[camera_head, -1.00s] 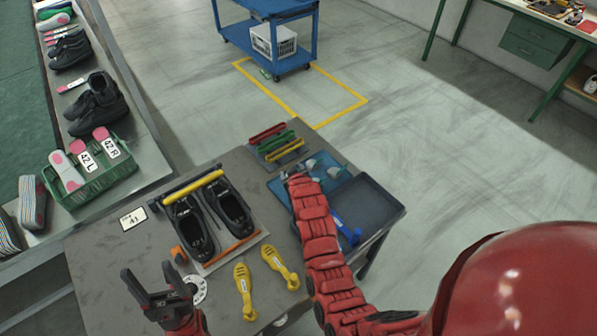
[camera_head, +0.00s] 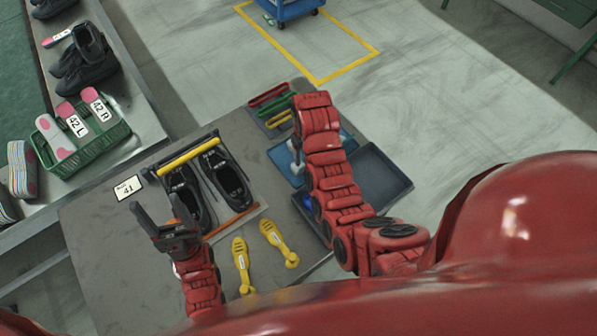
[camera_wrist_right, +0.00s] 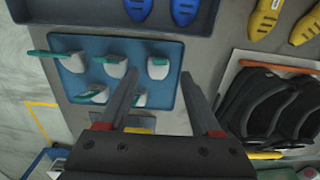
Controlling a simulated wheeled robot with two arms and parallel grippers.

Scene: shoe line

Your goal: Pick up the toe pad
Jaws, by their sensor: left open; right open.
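Several pale grey-white pads with teal strips, which look like the toe pads, lie in a blue tray (camera_wrist_right: 172,108). One pad (camera_wrist_right: 158,68) shows between the fingertips of my right gripper (camera_wrist_right: 161,76) in the right wrist view. The gripper is open and holds nothing; I cannot tell its height above the pad. In the head view my right arm covers much of the blue tray (camera_head: 281,157) and hides its gripper. My left gripper (camera_head: 157,212) is open and empty at the near left of the shoe fixture.
Black shoe parts (camera_head: 226,181) sit in a fixture with a yellow bar (camera_head: 188,156). Two yellow tools (camera_head: 272,236) lie in front. A dark tray (camera_head: 382,178) adjoins the blue tray. Red, green and yellow bars (camera_head: 270,95) lie behind. The table's left front is clear.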

